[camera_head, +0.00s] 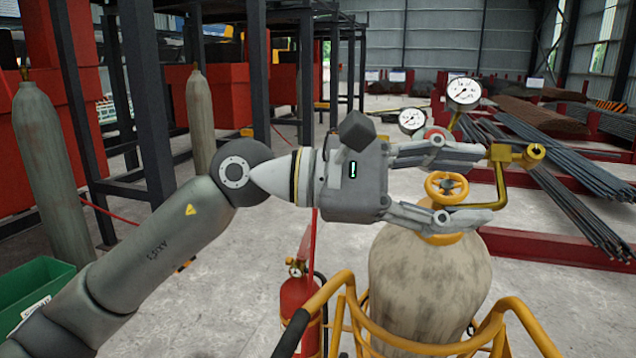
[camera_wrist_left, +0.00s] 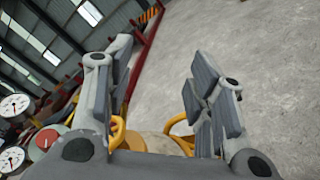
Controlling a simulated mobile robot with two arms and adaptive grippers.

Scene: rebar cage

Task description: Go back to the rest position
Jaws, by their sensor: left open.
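My left gripper (camera_head: 484,186) reaches in from the left in the head view, its two fingers spread apart and empty. In that view the fingers lie above and below the yellow valve handwheel (camera_head: 446,188) on top of a worn beige gas cylinder (camera_head: 430,285). I cannot tell whether they touch the wheel. In the left wrist view the open fingers (camera_wrist_left: 165,92) show bare floor between them, with the yellow handwheel (camera_wrist_left: 180,135) low between the fingers, partly hidden by the gripper body. My right gripper is in neither view.
Two pressure gauges (camera_head: 464,92) and a brass pipe (camera_head: 500,180) stand close to the fingers. A yellow cart frame (camera_head: 520,318) surrounds the cylinder, with a red extinguisher (camera_head: 300,305) beside it. Grey cylinders (camera_head: 50,165) and a green bin (camera_head: 32,288) are at left. Rebar lies at right.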

